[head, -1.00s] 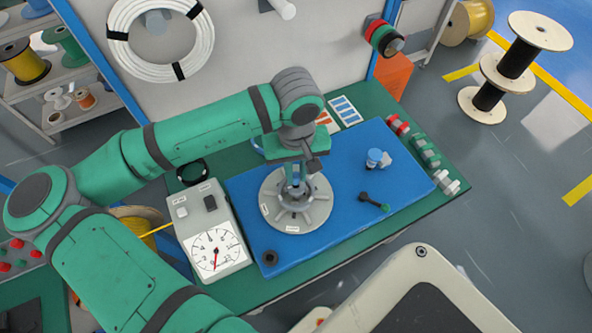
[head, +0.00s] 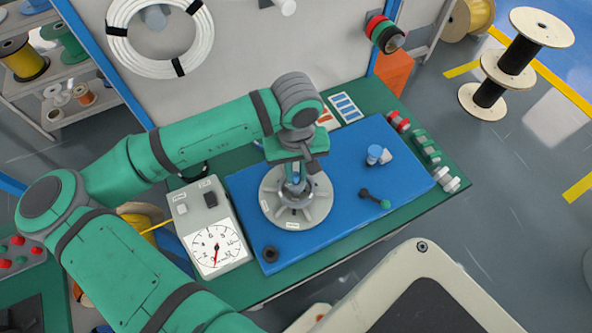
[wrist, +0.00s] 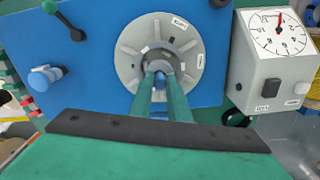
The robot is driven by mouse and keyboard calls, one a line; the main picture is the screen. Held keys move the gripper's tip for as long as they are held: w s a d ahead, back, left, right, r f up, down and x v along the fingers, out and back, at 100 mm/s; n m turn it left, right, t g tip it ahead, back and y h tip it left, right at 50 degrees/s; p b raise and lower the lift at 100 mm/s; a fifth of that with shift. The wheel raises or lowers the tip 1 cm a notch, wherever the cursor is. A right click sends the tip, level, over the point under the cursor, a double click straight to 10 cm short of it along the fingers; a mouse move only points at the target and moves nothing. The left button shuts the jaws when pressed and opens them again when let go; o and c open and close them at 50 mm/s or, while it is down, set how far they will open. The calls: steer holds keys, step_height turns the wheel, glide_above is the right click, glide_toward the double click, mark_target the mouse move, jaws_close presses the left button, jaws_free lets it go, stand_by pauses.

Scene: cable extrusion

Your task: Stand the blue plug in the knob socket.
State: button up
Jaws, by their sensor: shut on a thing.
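My gripper (wrist: 163,82) is over the middle of a round grey disc with raised spokes (head: 322,206); it also shows in the head view (head: 294,183). Its fingers are shut on a small blue piece (wrist: 160,71) at the disc's centre, mostly hidden between them. I cannot tell how deep this piece sits. The disc (wrist: 130,48) carries small white labels, too small to read surely. A separate blue-capped piece with a pale side part (head: 375,153) is on the blue mat to the right, apart from my gripper; the wrist view shows it at left (wrist: 42,77).
The blue mat (head: 340,160) lies on a green bench. A grey box with a dial (head: 215,238) stands left of the disc. A dark rod with a green end (head: 376,200) and a black ring (head: 270,254) lie on the mat. Red, green and white pieces line the right edge.

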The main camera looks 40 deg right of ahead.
steer(key=shift+f, duration=0.35)
stand_by(0.3)
steer(key=o, duration=0.9)
steer(key=shift+w+r, duration=0.1)
steer(key=shift+r, duration=1.4)
steer(key=shift+s+r, duration=0.2)
steer(key=shift+r, duration=2.3)
steer(key=shift+w, duration=0.25)
